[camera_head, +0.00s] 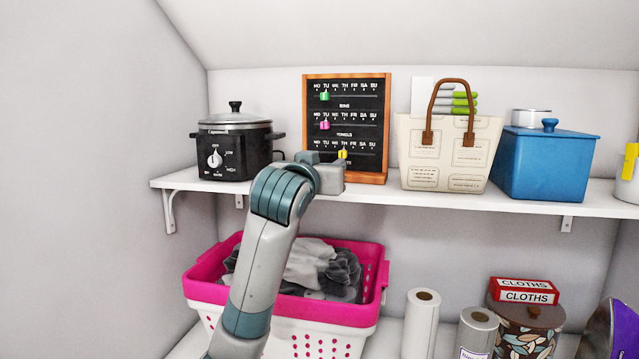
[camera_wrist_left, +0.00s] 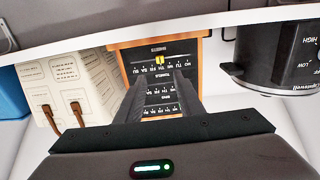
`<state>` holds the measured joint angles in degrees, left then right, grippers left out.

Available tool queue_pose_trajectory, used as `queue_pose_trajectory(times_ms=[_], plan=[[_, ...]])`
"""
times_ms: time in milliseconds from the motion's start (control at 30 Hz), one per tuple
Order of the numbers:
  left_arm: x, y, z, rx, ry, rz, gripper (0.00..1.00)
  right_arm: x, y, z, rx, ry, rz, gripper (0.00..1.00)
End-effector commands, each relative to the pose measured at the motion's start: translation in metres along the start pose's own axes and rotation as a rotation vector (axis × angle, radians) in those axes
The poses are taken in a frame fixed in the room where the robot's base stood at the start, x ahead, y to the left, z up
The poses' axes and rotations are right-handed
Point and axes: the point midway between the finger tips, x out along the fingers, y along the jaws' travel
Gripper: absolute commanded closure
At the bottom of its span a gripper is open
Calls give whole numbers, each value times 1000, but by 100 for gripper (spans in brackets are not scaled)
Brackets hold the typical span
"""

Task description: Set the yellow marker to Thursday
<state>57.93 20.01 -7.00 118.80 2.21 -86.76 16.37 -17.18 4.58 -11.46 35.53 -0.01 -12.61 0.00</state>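The dark board (camera_head: 370,120) has an orange wooden frame and stands on the shelf. It has three rows of day letters, each with a slider. The yellow marker (camera_head: 342,154) is on the lowest row, at or very near TH. In the left wrist view, upside down, the yellow marker (camera_wrist_left: 159,59) sits at about the middle of its row. My left gripper (camera_head: 324,160) is in front of the board's lower left part. Its fingers (camera_wrist_left: 161,84) are apart with nothing between them, and the marker shows beyond the tips. My right gripper is not in view.
A black slow cooker (camera_head: 232,148) stands left of the board. A cream basket (camera_head: 445,155) and a blue box (camera_head: 545,165) stand to its right. The white shelf (camera_head: 385,194) runs beneath. A pink and white laundry basket (camera_head: 340,312) is below.

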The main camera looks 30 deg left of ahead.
Motion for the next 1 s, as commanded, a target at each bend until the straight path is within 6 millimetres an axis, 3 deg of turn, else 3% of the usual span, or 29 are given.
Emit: queue_pose_trajectory(times_ms=[133,333,1000], plan=[[-25,0,2,0,4,2,66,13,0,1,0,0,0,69],[-42,0,0,0,2,1,66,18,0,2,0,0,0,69],[-45,0,0,0,0,1,66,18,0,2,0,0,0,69]])
